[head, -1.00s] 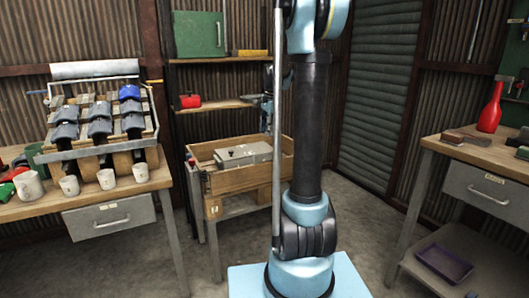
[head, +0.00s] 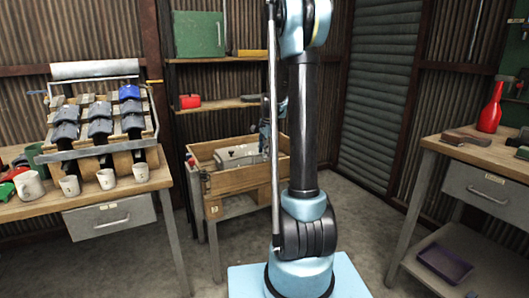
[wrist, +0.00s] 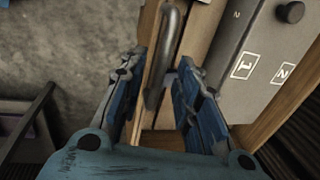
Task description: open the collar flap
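My gripper (wrist: 162,70) is open over the edge of a wooden crate in the wrist view. Its two blue fingers stand apart, with a grey bent bar (wrist: 170,40) showing between them. I cannot tell whether either finger touches the bar. A grey metal box (wrist: 258,60) with a dark knob and labels 1 and 2 lies in the crate, right of the fingers. In the head view the box (head: 240,155) shows, but my gripper is largely hidden behind a pole and my arm. I cannot clearly identify a collar flap.
The wooden crate (head: 232,186) stands on a low table. A left bench carries a rack (head: 98,150) of dark rollers and several mugs. A right bench (head: 470,152) holds a red bottle (head: 491,108). Shelves hang above the crate.

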